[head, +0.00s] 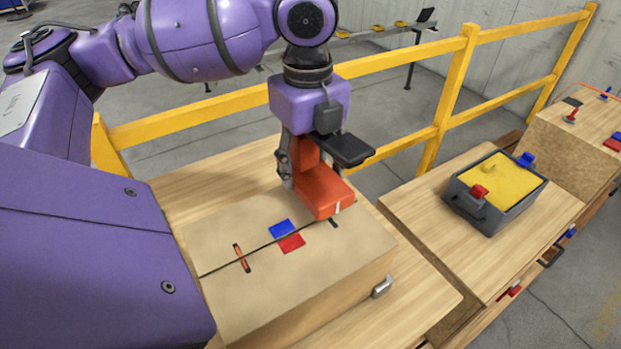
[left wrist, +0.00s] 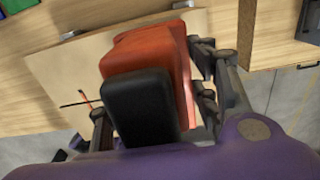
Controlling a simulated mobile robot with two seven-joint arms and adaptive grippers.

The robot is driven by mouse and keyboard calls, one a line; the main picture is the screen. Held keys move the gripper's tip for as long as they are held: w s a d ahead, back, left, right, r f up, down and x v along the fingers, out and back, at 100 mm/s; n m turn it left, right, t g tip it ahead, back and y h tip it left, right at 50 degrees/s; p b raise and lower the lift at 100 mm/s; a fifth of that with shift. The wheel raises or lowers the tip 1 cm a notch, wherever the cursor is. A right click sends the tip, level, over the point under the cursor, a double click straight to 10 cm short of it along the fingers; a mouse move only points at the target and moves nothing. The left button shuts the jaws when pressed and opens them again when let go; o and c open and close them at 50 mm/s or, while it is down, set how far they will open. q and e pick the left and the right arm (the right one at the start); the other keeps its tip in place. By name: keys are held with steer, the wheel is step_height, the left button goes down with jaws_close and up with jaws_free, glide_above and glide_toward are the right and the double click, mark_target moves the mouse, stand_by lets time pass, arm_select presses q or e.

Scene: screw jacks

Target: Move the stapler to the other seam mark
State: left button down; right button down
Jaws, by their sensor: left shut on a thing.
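The orange-red stapler (head: 323,191) has a black part that shows large in the left wrist view (left wrist: 145,105). My left gripper (head: 303,172) is shut on the stapler, with a finger on each side of it. It holds the stapler over the right part of a cardboard box (head: 345,247). A dark seam runs along the box top. An orange mark with dark edges (head: 241,258) crosses the seam at the left. A short dark mark (head: 333,222) shows beside the stapler's lower end, partly hidden. I cannot tell whether the stapler touches the box.
A blue square (head: 281,229) and a red square (head: 291,243) lie at the seam's middle. A grey bin (head: 492,217) with yellow contents stands right. A yellow railing (head: 400,143) runs behind.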

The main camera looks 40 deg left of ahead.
mark_target(309, 180)
arm_select(q)
steer(key=shift+w+a+f, duration=0.2)
steer(key=shift+w+f, duration=0.15)
steer(key=shift+f, duration=1.55)
arm_select(e)
steer(key=shift+s+d+f, duration=0.1)
steer(key=shift+s+f, duration=0.15)
steer(key=shift+f, duration=0.2)
steer(key=shift+r, duration=0.1)
arm_select(q)
steer(key=c, duration=1.1)
jaws_free()
steer(key=shift+f, duration=0.15)
steer(key=o, duration=0.4)
arm_select(e)
steer(key=shift+s, duration=0.15)
steer(key=shift+s, duration=0.1)
